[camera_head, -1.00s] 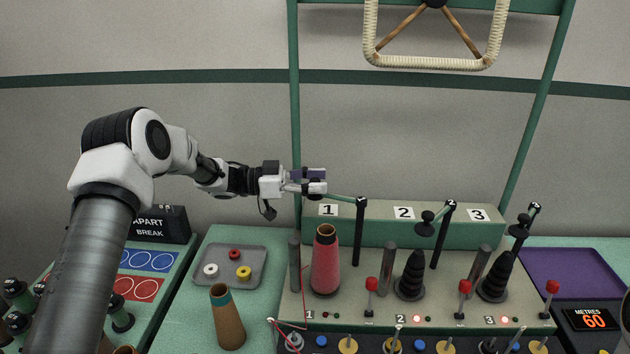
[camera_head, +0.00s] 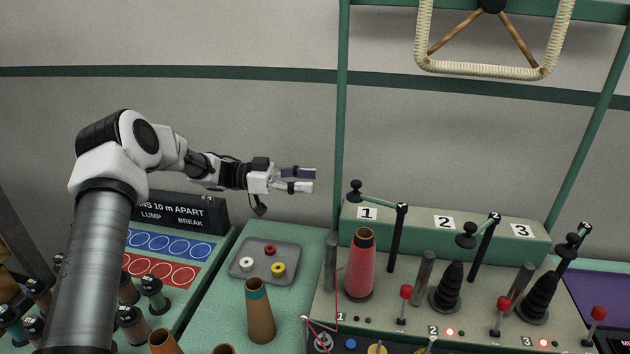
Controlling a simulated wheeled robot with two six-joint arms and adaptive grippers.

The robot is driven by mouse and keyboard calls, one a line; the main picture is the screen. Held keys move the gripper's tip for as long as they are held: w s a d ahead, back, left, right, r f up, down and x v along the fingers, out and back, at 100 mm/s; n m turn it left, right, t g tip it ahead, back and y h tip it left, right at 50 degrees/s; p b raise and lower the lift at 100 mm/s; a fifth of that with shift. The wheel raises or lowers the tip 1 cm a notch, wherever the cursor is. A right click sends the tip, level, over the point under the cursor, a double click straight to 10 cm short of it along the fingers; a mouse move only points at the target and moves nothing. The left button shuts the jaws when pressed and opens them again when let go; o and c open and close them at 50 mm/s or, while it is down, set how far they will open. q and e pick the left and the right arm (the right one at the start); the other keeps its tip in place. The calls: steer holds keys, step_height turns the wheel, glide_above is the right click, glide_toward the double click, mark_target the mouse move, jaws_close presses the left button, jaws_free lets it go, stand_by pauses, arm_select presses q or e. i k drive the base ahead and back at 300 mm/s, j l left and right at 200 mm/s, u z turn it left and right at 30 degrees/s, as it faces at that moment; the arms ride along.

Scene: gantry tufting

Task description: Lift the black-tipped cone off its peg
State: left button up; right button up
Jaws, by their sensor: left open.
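A pink cone (camera_head: 361,268) with a brown and dark top stands upright at station 1 of the machine bench; any peg inside it is hidden. Bare black ribbed cone-shaped holders stand at station 2 (camera_head: 449,289) and station 3 (camera_head: 540,298). My left gripper (camera_head: 307,180) is open and empty, in the air above and to the left of the pink cone, fingers pointing right. It touches nothing. My right gripper is not in view.
A brown cone with a teal band (camera_head: 260,312) stands on the green table. Behind it a grey tray (camera_head: 244,276) holds small rings. A green post (camera_head: 342,120) rises just right of my gripper. A black-knobbed arm (camera_head: 376,197) reaches over station 1. Red-topped levers (camera_head: 405,292) line the front.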

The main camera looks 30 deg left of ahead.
mark_target(360, 278)
steer(key=k, duration=1.5)
